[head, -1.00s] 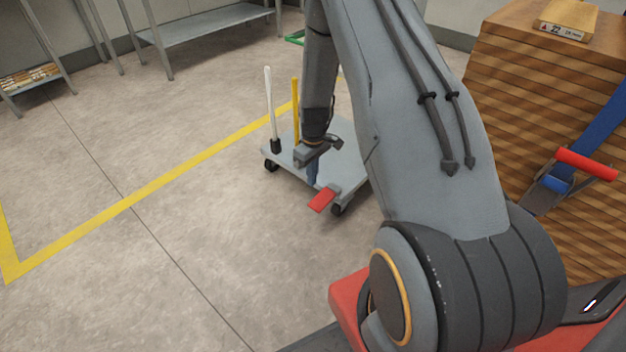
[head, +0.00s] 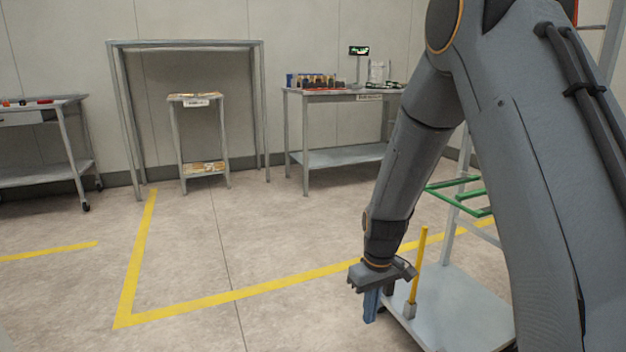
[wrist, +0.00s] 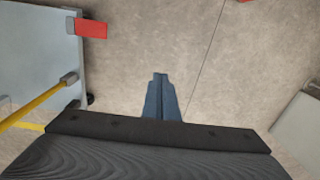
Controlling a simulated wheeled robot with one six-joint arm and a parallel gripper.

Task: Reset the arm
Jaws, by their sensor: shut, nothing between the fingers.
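My gripper (head: 371,306) hangs at the end of my arm in the head view, pointing down beside a grey cart. Its blue fingers are together with nothing between them. In the wrist view the fingers (wrist: 160,92) are closed over bare floor. The arm crosses the right half of the head view, bent, with the forearm reaching down.
The grey cart (head: 455,315) with a yellow upright handle (head: 418,265) stands right beside my gripper. A red piece (wrist: 91,28) sticks out from its edge. Green rails (head: 460,185) stand behind it. Tables (head: 345,157) line the back wall. The floor to the left is clear.

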